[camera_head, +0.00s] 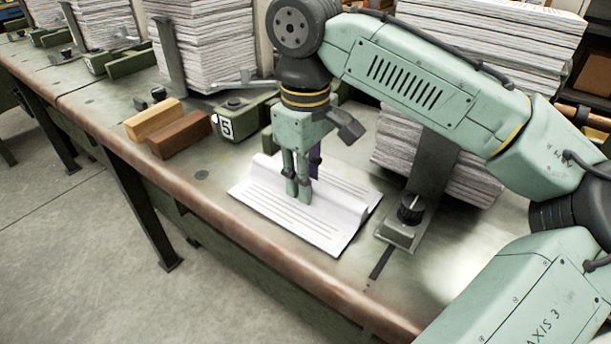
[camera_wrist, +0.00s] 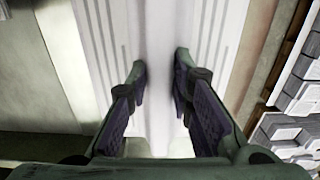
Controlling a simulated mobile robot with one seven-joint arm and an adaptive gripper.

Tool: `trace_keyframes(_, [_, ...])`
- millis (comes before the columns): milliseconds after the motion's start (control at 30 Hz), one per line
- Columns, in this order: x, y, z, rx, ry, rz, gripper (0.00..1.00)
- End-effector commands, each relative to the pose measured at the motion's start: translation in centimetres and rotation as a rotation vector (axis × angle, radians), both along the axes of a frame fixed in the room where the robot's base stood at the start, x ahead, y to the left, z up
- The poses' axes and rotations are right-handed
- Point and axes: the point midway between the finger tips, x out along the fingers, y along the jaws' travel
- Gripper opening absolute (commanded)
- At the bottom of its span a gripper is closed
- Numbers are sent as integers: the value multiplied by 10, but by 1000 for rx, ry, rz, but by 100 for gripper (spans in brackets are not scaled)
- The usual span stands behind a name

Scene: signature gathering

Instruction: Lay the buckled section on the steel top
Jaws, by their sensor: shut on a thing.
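My gripper (camera_head: 298,193) points down and is shut on the section's ridge. In the wrist view the fingers of my gripper (camera_wrist: 161,75) stand on both sides of the pale ridge of the section (camera_wrist: 105,28), with printed lines to either side. The far side of the section is partly hidden behind the fingers.
A tan block (camera_head: 153,119) and a brown block (camera_head: 180,135) lie to the left. A green clamp marked 5 (camera_head: 245,118) stands behind. A knobbed stop (camera_head: 409,222) is close on the right. Tall paper stacks (camera_head: 215,45) line the back. The worn front edge (camera_head: 215,230) is near.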

Motion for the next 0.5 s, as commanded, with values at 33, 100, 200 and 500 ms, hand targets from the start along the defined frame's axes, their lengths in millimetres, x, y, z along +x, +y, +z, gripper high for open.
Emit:
trace_keyframes(33, [0, 0, -2, 1, 1, 1, 0])
trace_keyframes(100, [0, 0, -3, 1, 0, 0, 22])
trace_keyframes(200, [0, 0, -2, 1, 1, 0, 28])
trace_keyframes(500, [0, 0, -2, 0, 0, 0, 40])
